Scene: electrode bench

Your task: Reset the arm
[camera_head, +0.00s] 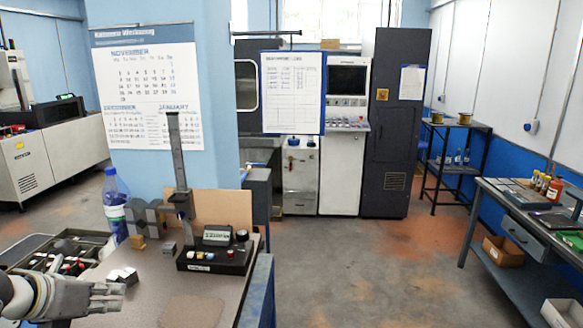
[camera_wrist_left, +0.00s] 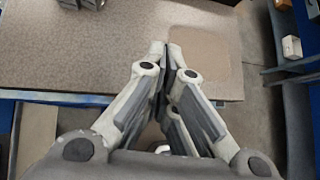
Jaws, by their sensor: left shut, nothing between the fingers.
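My left gripper (camera_head: 118,297) comes in at the lower left of the head view, over the near left part of the bench. In the left wrist view its fingers (camera_wrist_left: 165,46) are together and hold nothing. The brown speckled bench top (camera_head: 150,290) lies below it. A paler square patch (camera_wrist_left: 199,55) on the bench shows just right of the fingertips in the wrist view. My right gripper is in neither view.
The front right of the bench is bare. A side table (camera_head: 518,220) stands at right across open floor.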

